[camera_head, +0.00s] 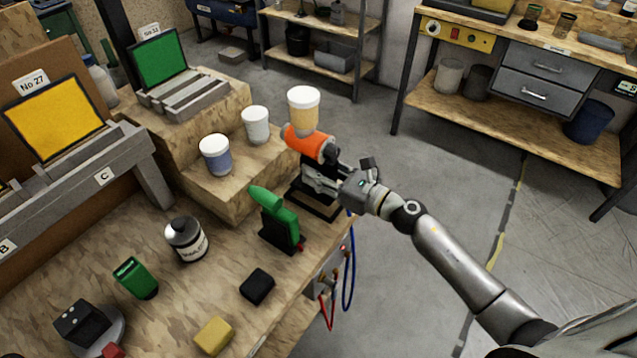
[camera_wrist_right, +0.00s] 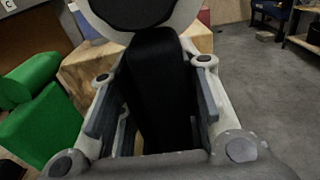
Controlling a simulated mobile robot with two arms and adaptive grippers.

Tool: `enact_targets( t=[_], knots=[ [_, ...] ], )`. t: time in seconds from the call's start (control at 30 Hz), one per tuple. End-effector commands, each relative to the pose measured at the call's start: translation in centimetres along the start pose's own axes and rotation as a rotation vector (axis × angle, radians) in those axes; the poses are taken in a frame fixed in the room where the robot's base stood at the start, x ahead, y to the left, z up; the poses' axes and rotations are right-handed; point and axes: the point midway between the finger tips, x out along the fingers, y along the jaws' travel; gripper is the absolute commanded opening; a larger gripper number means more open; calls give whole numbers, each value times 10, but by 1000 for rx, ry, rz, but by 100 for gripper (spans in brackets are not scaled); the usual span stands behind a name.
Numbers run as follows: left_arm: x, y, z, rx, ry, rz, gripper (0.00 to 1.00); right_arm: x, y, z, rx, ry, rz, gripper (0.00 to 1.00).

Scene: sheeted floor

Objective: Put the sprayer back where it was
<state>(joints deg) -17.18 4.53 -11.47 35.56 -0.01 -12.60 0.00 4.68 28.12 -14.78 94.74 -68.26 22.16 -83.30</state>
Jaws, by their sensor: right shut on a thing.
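The sprayer (camera_head: 308,141) has an orange barrel and a dark handle. A cup with a white lid and yellowish-orange body shows directly above the barrel. My right gripper (camera_head: 318,178) is at the table's right edge. It is shut on the sprayer's handle, which also shows dark between the fingers in the right wrist view (camera_wrist_right: 160,90). The sprayer looks upright, with its barrel roughly level. A dark frame (camera_head: 322,208) shows beneath the gripper; I cannot tell whether the sprayer touches it. My left gripper is not in view.
A green tool (camera_head: 270,204) on a dark stand is close left of the gripper. Two white-lidded jars (camera_head: 214,158) (camera_head: 256,124) stand on the wooden step (camera_head: 225,195). The floor to the right is open.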

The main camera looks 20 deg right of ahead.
Motion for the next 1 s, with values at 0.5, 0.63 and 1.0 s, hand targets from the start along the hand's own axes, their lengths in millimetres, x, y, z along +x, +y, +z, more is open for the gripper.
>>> enact_targets(
  t=[0.5, 0.63, 1.0],
  knots=[
    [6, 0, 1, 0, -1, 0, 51, 1, 0, -31, 0, -6, 0, 23],
    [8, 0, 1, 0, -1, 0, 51, 1, 0, -34, 0, -5, 0, 23],
    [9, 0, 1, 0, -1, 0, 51, 0, 1, -37, 1, 1, 0, 53]
  ],
)
